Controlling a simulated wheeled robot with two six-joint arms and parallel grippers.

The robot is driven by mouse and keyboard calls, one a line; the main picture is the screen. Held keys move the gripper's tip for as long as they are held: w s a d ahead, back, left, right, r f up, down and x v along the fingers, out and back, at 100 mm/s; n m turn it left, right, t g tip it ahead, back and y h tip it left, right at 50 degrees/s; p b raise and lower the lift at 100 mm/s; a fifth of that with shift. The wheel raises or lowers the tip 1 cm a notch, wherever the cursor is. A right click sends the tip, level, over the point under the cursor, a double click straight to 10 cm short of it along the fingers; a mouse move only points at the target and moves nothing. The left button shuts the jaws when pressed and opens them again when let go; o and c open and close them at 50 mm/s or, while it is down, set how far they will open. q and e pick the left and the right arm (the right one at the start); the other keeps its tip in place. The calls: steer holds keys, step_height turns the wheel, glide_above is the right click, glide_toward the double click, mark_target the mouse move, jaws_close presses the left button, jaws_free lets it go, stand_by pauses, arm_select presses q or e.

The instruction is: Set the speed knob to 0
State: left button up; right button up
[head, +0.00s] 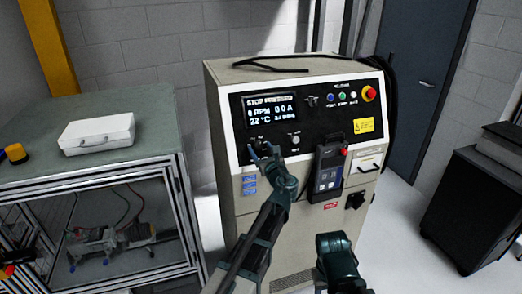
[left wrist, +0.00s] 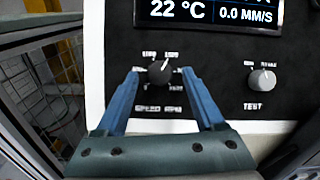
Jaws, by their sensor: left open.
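The speed knob (left wrist: 160,73) is a small black knob on the cabinet's black panel, above the label "SPEED RPM". Its white pointer mark points up and slightly right, toward the upper right label. My left gripper (left wrist: 160,78) is open, with one blue finger on each side of the knob; I cannot tell if they touch it. The left finger covers part of the scale at the lower left. In the head view my left gripper (head: 262,151) is at the panel below the display and mostly hides the knob. My right gripper's fingers do not show.
The display (head: 270,109) reads 0 RPM, 0.0 A and 22 °C. A grey TEST knob (left wrist: 262,79) is right of the speed knob. A handheld unit (head: 327,170) hangs on the cabinet front, and a red emergency button (head: 369,93) sits at upper right. A workbench (head: 150,108) stands at left.

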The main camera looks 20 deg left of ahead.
arm_select(q)
steer(key=shift+a, duration=0.1)
jaws_close()
stand_by(0.4)
steer(key=shift+w+n, duration=0.1)
steer(key=shift+n, duration=0.2)
